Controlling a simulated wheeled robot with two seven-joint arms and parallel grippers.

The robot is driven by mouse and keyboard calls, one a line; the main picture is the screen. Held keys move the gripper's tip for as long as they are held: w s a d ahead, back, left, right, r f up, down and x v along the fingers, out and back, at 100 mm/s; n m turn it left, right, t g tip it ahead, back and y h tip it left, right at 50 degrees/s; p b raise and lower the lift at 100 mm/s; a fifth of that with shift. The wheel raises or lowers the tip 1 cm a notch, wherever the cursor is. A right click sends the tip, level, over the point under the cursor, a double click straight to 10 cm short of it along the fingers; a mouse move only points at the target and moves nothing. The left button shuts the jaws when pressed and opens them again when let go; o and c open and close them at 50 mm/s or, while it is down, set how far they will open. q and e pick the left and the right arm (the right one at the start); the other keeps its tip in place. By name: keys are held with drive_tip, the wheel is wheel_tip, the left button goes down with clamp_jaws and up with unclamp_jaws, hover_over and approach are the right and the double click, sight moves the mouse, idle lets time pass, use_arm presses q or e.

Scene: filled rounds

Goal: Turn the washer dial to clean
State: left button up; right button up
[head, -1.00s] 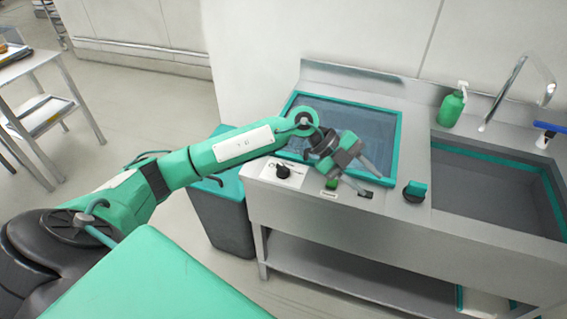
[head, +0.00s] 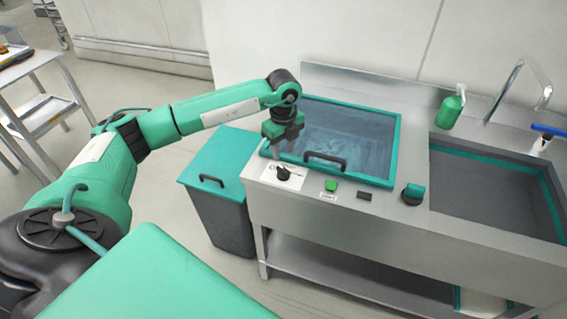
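The washer dial (head: 283,174) is a small black knob on a white label plate (head: 271,181), at the left of the steel counter's front strip. Print on the plate is too small to read. The washer (head: 392,150) has a green-framed, see-through blue lid with a dark handle (head: 325,160), and the lid is down. My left gripper (head: 281,155) points down just above and behind the dial, over the lid's near left corner. Its fingers look apart with nothing between them. I cannot tell whether it touches anything. My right gripper is not in view.
A green button (head: 331,185), a small dark display (head: 364,196) and a green-topped knob (head: 413,193) line the front strip. A sink (head: 490,190) with a tap and green soap bottle (head: 451,108) is right. A lidded bin (head: 222,205) stands left of the counter.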

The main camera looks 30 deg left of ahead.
sight(284, 169)
use_arm(q)
wheel_tip(284, 169, down, 6)
drive_tip(key=shift+f+p, duration=0.1)
drive_tip(key=shift+p, duration=0.65)
drive_tip(key=shift+f, duration=0.75)
clamp_jaws()
